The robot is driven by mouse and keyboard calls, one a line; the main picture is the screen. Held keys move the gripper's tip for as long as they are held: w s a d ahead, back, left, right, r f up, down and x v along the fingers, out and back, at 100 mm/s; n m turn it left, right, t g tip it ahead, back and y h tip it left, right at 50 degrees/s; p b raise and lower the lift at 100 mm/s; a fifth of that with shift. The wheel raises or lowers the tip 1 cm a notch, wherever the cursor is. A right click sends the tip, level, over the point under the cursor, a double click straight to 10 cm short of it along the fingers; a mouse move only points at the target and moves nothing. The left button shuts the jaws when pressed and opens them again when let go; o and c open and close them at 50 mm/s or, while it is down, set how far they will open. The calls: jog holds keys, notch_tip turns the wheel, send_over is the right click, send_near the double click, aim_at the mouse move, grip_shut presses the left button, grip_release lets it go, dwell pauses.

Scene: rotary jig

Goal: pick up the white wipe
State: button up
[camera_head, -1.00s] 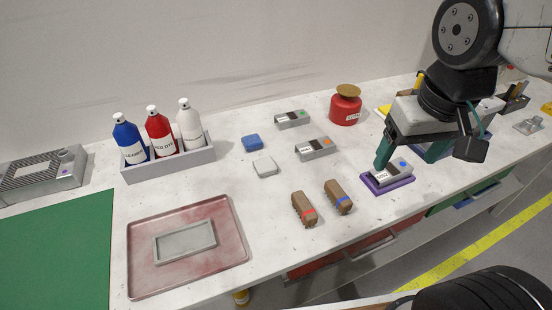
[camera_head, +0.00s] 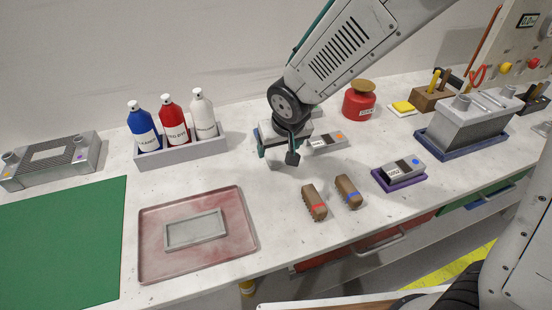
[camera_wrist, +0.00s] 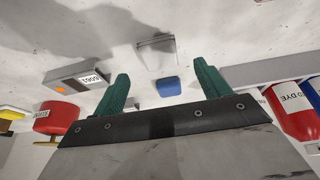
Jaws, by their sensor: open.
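The white wipe (camera_wrist: 157,53), a small pale folded pad, lies flat on the bench in the wrist view, beyond the fingertips and between their lines. A similar blue wipe (camera_wrist: 167,87) lies next to it, lower in that picture. My gripper (camera_wrist: 160,72) is open with nothing between its green fingers.
A grey labelled device (camera_head: 325,142) lies close right of my gripper. Two brown brushes (camera_head: 314,203) lie in front. The bottle tray (camera_head: 183,152) is to the left, and a red tray (camera_head: 150,245) is at front left. A red canister (camera_head: 358,105) stands behind right.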

aim_at(276, 156)
jog(key=x, duration=0.5)
jog(key=shift+w, duration=0.15)
jog(key=c, duration=1)
